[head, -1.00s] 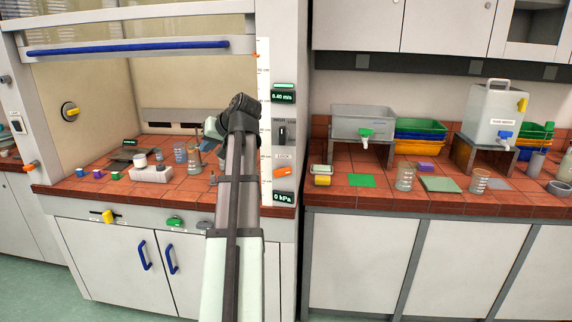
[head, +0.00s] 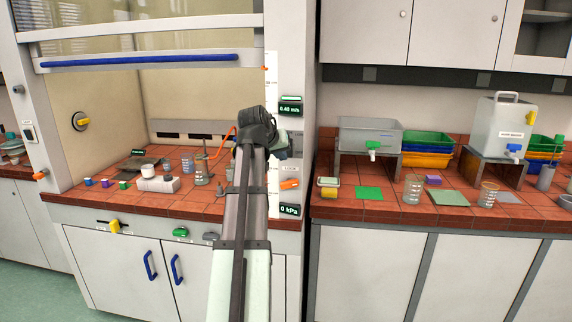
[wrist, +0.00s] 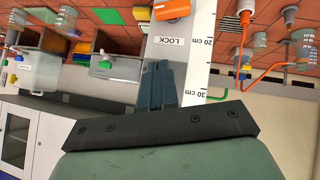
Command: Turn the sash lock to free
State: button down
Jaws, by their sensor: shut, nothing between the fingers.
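The sash lock is an orange handle (head: 289,184) on the white right-hand post of the fume hood, just below a small label. In the wrist view the orange handle (wrist: 172,9) is at the top edge, partly cut off, beside the LOCK label (wrist: 180,41). My gripper (head: 283,147) is in front of the post, above the handle and apart from it, partly hidden by my wrist. In the wrist view my gripper's dark fingers (wrist: 160,76) are together and empty, pointing towards the label.
The raised sash has a blue bar (head: 140,62). A pressure display (head: 289,211) is below the handle and an airflow display (head: 290,109) above it. Glassware and an orange-hosed stand (head: 205,158) are inside the hood. The right bench (head: 335,213) holds beakers, trays and tanks.

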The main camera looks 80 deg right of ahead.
send_over(298, 183)
jog(key=w+a, duration=0.2)
jog(key=w, duration=0.1)
jog(key=f, duration=0.6)
jog(key=shift+s+d+f, duration=0.1)
jog(key=shift+s+f, duration=0.05)
jog(key=shift+s, duration=0.05)
jog(key=shift+s+f, duration=0.15)
jog(key=shift+f, duration=0.4)
jog(key=shift+s+f, duration=0.15)
jog(key=shift+f, duration=0.4)
jog(key=shift+s+f, duration=0.25)
jog(key=shift+f, duration=0.55)
jog(key=shift+s+f+t, duration=0.3)
jog(key=shift+s+f+m+t, duration=0.3)
jog(key=shift+m+t, duration=0.2)
jog(key=shift+t, duration=0.1)
jog(key=shift+s+a+f, duration=0.1)
jog(key=shift+a+f, duration=0.1)
jog(key=shift+f, duration=0.05)
